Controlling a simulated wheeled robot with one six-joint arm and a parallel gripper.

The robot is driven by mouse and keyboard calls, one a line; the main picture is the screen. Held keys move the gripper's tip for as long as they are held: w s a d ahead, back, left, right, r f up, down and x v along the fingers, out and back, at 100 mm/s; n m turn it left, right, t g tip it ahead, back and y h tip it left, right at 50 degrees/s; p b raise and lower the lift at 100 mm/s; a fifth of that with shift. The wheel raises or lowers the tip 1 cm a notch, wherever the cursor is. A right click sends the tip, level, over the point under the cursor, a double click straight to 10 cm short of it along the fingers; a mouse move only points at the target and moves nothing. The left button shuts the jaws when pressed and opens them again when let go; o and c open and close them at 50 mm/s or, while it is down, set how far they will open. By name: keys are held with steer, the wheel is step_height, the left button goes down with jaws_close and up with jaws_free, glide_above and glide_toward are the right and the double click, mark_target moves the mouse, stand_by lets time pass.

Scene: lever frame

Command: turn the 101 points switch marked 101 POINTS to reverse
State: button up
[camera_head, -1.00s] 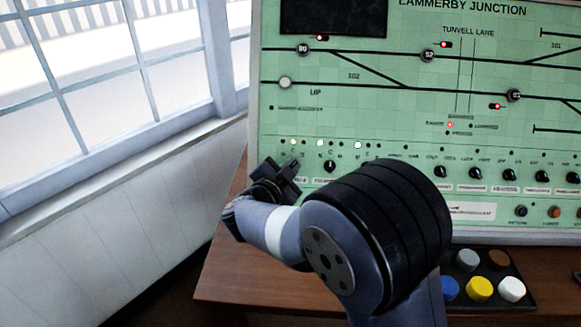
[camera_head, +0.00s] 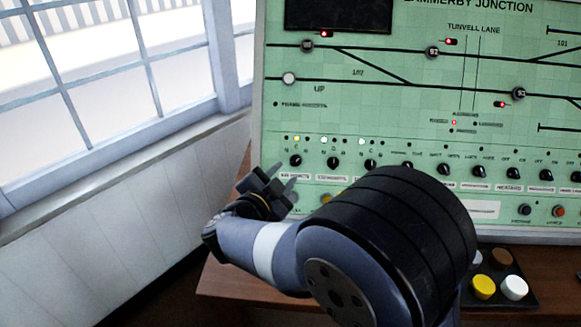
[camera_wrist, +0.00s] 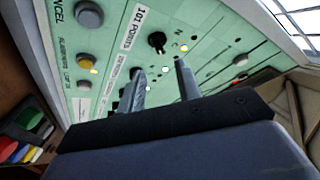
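The 101 points switch (camera_wrist: 157,42) is a black knob on the green panel, above its white label "101 POINTS" (camera_head: 294,176). In the head view the knob (camera_head: 295,160) is the leftmost of the lower row. A yellow-lit lamp (camera_wrist: 184,48) shows near it in the wrist view. Which way its pointer stands is too small to tell. My gripper (camera_head: 281,177) is open and empty, just below and in front of the label in the head view. In the wrist view its two fingers (camera_wrist: 161,70) are apart, with the knob visible beyond the tips, not between them.
Several similar black knobs run to the right, the nearest (camera_head: 333,163) close by. Round buttons (camera_wrist: 90,14) sit lower on the panel. A wooden desk (camera_head: 225,275) with a tray of coloured buttons (camera_head: 483,287) lies below. A window wall is at left.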

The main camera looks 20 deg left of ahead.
mark_target(297, 159)
steer(key=s, duration=0.4)
steer(key=shift+s+a+r, duration=0.15)
steer(key=shift+a+r, duration=0.1)
steer(key=shift+r, duration=0.05)
steer(key=w, duration=0.3)
steer(key=w+d+f, duration=0.1)
steer(key=w, duration=0.7)
steer(key=shift+d+f, duration=0.2)
steer(key=shift+s, duration=0.1)
steer(key=shift+r, duration=0.1)
